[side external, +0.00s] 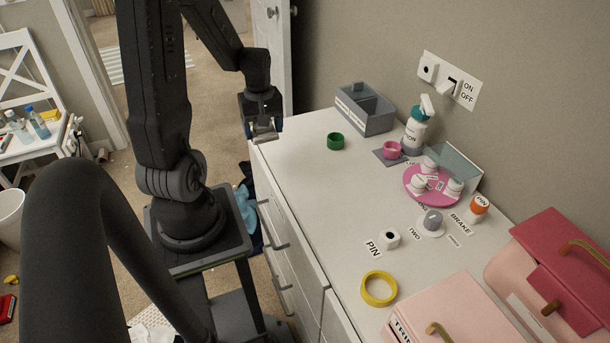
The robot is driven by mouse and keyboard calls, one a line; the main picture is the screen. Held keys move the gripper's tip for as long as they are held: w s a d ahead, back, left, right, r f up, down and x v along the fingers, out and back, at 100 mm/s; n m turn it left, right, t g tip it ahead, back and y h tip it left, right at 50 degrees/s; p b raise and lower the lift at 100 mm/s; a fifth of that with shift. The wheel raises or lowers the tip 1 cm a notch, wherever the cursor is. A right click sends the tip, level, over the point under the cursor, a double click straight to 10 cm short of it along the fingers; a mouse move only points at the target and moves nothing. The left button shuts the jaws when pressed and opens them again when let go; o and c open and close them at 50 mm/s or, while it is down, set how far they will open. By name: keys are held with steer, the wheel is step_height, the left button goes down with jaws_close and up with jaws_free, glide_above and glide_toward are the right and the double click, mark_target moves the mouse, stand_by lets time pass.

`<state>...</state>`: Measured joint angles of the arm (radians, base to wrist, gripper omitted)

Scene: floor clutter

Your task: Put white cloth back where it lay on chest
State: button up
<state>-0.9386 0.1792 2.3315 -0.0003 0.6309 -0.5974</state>
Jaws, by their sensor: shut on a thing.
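My gripper (263,131) is at the far left corner of the white chest (310,165), at or just above its edge. It is shut on a small pale piece (265,136), which looks like the white cloth. Most of that piece is hidden by the fingers, and I cannot tell whether it touches the chest top. The chest top is bare near my gripper and along its left side.
Further right are a spray bottle (415,130), a pink turntable (415,194) with white pieces, a yellow ring (378,289) and pink boxes (455,315).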

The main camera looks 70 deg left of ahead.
steer(key=shift+s, duration=0.4)
steer(key=shift+w+d+f, duration=0.2)
steer(key=shift+d+f, duration=0.05)
steer(key=shift+f, duration=0.05)
glide_above(305, 176)
step_height(305, 176, down, 6)
steer(key=shift+f, duration=2.2)
steer(key=shift+f, duration=0.1)
steer(key=o, duration=0.9)
